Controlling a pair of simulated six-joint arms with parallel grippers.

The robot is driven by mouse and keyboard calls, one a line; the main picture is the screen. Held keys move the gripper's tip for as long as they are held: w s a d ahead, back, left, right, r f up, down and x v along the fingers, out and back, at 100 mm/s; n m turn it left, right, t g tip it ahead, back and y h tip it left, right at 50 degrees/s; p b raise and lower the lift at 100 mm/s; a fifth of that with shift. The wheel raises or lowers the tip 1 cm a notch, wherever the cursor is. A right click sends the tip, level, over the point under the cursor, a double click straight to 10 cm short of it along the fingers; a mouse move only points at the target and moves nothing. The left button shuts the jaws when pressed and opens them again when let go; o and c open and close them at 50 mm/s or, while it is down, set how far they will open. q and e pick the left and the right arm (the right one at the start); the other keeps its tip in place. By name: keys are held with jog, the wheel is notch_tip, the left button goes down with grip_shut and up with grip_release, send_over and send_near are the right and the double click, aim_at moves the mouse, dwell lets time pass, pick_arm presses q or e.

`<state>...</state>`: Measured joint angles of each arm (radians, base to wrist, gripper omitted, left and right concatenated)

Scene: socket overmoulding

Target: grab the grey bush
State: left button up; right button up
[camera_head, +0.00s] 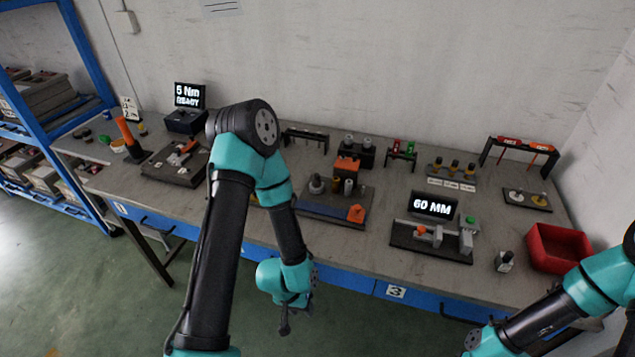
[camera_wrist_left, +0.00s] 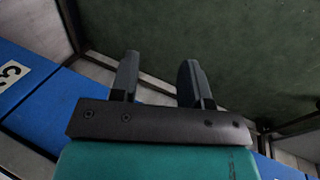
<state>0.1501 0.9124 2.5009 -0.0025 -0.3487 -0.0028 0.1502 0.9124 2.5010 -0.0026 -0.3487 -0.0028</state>
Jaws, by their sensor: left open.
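Two light-grey cylindrical pieces (camera_head: 367,144) stand on a dark holder behind an orange block in the head view. More grey round parts (camera_head: 316,184) stand on the dark fixture plate in the middle of the bench. I cannot tell which of these is the grey bush. My left gripper (camera_head: 286,322) hangs in front of the bench, below its front edge and apart from all these parts. In the left wrist view its two fingers (camera_wrist_left: 158,78) are spread with nothing between them, over the green floor. My right gripper is outside the picture.
The grey bench (camera_head: 270,222) has a blue front edge. A 60 MM display (camera_head: 433,206) stands over a measuring fixture at centre right. A red bin (camera_head: 558,249) sits at the right end. A torque display (camera_head: 189,95) stands back left. Blue shelving (camera_head: 88,50) is at far left.

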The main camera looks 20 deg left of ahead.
pick_arm(q)
jog(key=shift+o, duration=0.2)
jog(key=o, duration=0.3)
jog(key=shift+o, duration=0.2)
jog(key=shift+r, duration=0.1)
